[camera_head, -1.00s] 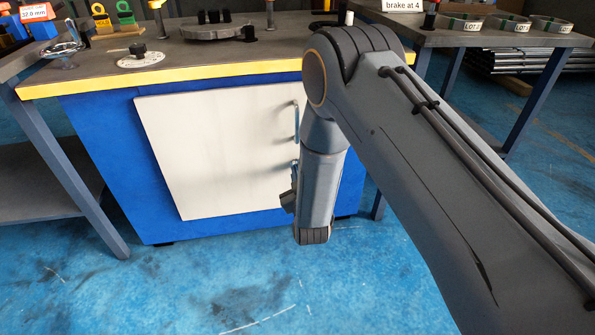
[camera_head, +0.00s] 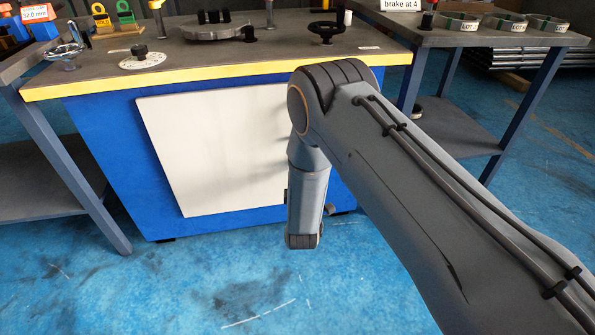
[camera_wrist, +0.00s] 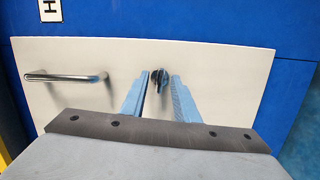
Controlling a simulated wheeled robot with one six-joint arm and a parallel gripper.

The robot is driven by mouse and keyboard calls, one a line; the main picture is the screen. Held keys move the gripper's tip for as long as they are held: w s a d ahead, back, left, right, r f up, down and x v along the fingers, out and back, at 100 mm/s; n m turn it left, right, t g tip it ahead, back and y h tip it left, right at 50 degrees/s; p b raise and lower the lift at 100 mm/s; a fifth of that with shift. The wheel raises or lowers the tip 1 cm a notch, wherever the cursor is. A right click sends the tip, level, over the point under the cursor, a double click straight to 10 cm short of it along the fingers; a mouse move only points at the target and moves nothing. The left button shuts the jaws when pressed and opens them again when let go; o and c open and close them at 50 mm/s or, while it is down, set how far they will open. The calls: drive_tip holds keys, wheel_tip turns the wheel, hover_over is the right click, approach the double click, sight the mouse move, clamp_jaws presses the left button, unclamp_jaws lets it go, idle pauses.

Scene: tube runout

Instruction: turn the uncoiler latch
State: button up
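The uncoiler latch (camera_wrist: 157,80) is a small dark knob on the pale cabinet door (camera_wrist: 225,75) in the wrist view. My gripper (camera_wrist: 160,88) is open, with one blue-grey finger on each side of the latch. The latch looks closer to the left finger; whether either finger touches it I cannot tell. In the head view the pale door (camera_head: 215,150) is on the blue cabinet front, and my arm hides the latch and most of the gripper.
A metal bar handle (camera_wrist: 65,77) is on the door left of the latch in the wrist view. The cabinet top (camera_head: 200,60) carries a dial (camera_head: 142,60) and a black handwheel (camera_head: 327,31). Side tables stand left and right. The blue floor in front is clear.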

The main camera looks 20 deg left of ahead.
drive_tip(key=shift+s, duration=0.15)
drive_tip(key=shift+d+p+v, duration=0.2)
drive_tip(key=shift+p+v, duration=0.75)
drive_tip(key=shift+v, duration=0.5)
drive_tip(key=shift+d+p+v, duration=0.2)
drive_tip(key=shift+p+v, duration=0.75)
drive_tip(key=shift+v, duration=0.5)
drive_tip(key=shift+f, duration=0.1)
